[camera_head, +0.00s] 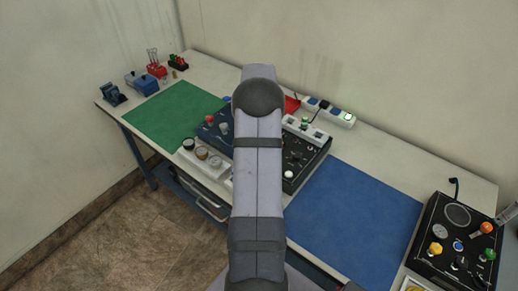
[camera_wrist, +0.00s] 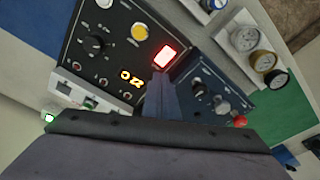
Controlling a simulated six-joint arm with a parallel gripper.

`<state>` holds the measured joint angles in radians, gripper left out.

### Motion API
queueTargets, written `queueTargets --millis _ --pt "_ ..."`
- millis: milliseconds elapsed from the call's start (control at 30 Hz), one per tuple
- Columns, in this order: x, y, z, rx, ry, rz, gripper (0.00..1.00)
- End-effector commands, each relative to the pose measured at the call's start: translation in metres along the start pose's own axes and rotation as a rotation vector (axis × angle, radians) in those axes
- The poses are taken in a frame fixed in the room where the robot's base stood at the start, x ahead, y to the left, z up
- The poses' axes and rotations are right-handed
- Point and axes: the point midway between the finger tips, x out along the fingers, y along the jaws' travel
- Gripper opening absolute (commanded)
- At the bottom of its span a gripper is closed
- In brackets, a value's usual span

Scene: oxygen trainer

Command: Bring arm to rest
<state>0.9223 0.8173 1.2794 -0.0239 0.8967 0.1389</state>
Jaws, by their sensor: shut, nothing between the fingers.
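My gripper (camera_wrist: 161,84) is shut and empty in the wrist view, its fingers together in front of the trainer panels. Its tips appear close to a lit red switch (camera_wrist: 165,56) on the black panel (camera_wrist: 74,44); I cannot tell whether they touch. An orange display and a yellow button (camera_wrist: 139,32) also show on this panel. A blue panel (camera_wrist: 202,78) lies just right of the fingers. In the head view my arm reaches up the middle of the picture over the bench and hides my gripper and part of the panels.
A green mat (camera_head: 172,114) lies left on the bench and a blue mat (camera_head: 355,215) lies right. Gauges (camera_head: 202,153) stand by the front edge. A power strip (camera_head: 328,111) lies at the back. A black control box (camera_head: 457,240) stands at the far right.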

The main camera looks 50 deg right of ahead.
Motion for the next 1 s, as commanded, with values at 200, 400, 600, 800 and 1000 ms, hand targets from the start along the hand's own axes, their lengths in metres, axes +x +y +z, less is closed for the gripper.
queueTargets --millis 200,400,600,800,1000 --pt "-0.01 0.0 -0.002 0.0 0.001 0.0 0.0" --pt "-0.009 0.0 -0.002 0.0 0.001 0.0 0.0" --pt "-0.009 0.0 -0.002 0.0 0.001 0.0 0.0" --pt "-0.019 -0.026 0.014 -0.057 -0.006 -0.008 0.0" --pt "-0.046 -0.096 0.078 -0.239 -0.03 -0.03 0.0"
